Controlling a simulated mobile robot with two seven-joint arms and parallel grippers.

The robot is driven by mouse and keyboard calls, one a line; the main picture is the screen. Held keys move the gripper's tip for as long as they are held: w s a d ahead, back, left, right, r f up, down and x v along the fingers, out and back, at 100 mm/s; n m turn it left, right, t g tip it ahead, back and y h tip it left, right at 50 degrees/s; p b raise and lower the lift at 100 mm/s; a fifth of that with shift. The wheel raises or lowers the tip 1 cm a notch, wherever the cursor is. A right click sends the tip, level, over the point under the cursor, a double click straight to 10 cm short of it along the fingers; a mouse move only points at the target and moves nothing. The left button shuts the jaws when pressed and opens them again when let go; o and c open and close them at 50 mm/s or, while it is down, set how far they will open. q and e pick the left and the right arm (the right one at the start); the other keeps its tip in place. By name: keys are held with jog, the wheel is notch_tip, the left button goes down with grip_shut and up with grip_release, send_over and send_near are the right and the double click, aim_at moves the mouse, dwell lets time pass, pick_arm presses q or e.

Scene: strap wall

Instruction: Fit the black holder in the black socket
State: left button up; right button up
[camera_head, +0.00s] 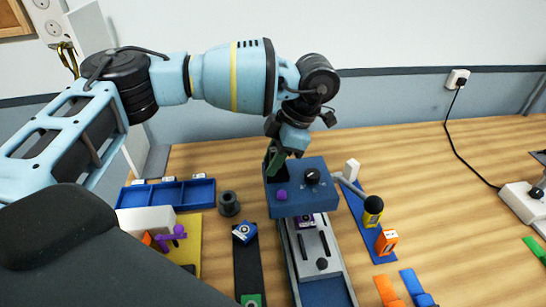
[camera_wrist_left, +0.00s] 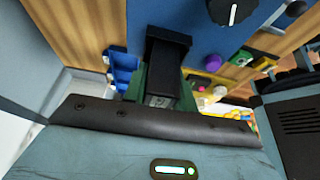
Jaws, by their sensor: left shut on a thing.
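My left gripper (camera_head: 276,163) comes down from above at the left end of a blue box (camera_head: 316,206). Its green fingers are shut on a black block, which I take for the black holder (camera_wrist_left: 168,48). In the left wrist view the holder sits between the fingers (camera_wrist_left: 162,95), against or just beside the blue box (camera_wrist_left: 205,35). In the head view the holder is mostly hidden by the fingers, and I cannot tell whether it touches the box. I cannot clearly make out the black socket; it may be behind the holder. My right gripper is not in view.
The box carries a black knob (camera_head: 312,176) and a purple knob (camera_head: 282,195). A dark round piece (camera_head: 229,204) and a blue tray (camera_head: 190,193) stand to the left. A yellow-and-black cylinder (camera_head: 373,211) and an orange block (camera_head: 386,242) are right. The far right table is mostly clear.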

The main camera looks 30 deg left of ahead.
pick_arm(q)
jog(key=shift+f, duration=0.1)
jog(key=o, duration=1)
jog(key=shift+o, duration=0.2)
jog(key=v, duration=1.2)
